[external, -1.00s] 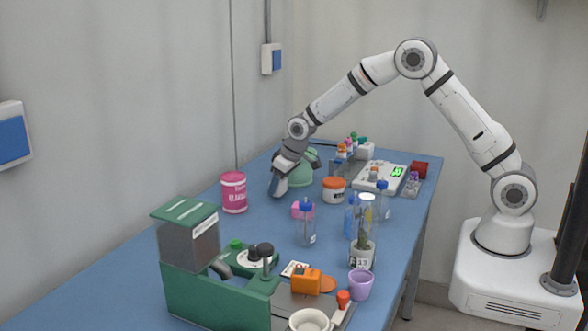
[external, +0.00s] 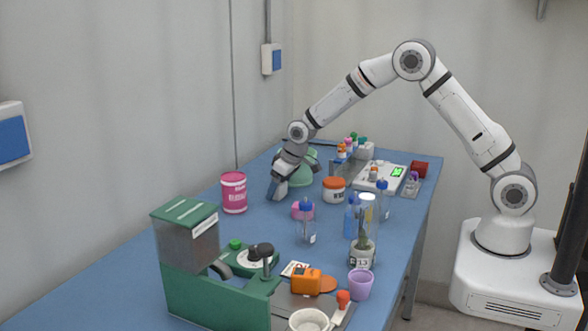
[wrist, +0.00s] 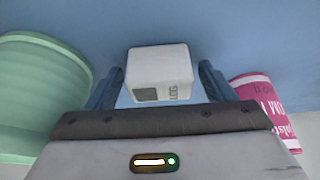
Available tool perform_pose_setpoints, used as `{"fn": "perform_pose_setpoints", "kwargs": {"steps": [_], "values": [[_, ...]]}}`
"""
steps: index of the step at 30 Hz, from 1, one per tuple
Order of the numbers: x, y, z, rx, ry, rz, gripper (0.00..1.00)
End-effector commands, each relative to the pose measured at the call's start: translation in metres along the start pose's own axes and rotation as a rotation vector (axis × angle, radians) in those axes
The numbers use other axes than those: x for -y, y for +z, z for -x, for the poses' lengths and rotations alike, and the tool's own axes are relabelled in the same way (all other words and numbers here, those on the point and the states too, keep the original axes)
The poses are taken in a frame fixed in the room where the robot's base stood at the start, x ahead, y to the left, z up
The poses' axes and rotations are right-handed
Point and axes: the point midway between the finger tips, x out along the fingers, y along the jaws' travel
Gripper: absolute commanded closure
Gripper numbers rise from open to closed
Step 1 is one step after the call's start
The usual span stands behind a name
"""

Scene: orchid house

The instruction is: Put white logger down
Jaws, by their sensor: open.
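The white logger (wrist: 160,72) is a small white block with a grey patch and dark lettering, in the wrist view against the blue table top. It sits between the two blue fingers of my gripper (wrist: 161,84), with a visible gap on each side. My gripper is open. In the external view my gripper (external: 277,188) points down at the table's far left part, left of the green rounded container. The logger cannot be made out in the external view; my gripper seems to hide it.
A green container (wrist: 40,95) is close on the left in the wrist view, and a pink tub (wrist: 262,98) on the right. The pink tub (external: 234,193) stands left of my gripper in the external view. An orange-lidded jar (external: 333,190) stands to the right. The table's left side (external: 120,270) is clear.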

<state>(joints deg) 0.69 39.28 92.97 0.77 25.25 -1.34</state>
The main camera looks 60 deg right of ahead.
Motion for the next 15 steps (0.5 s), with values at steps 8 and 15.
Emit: {"fn": "perform_pose_setpoints", "kwargs": {"steps": [8,15], "values": [[0.0,-0.002,0.046,-0.005,0.0,0.0,0.24],[0.0,-0.001,0.096,-0.004,0.0,0.0,0.24]]}}
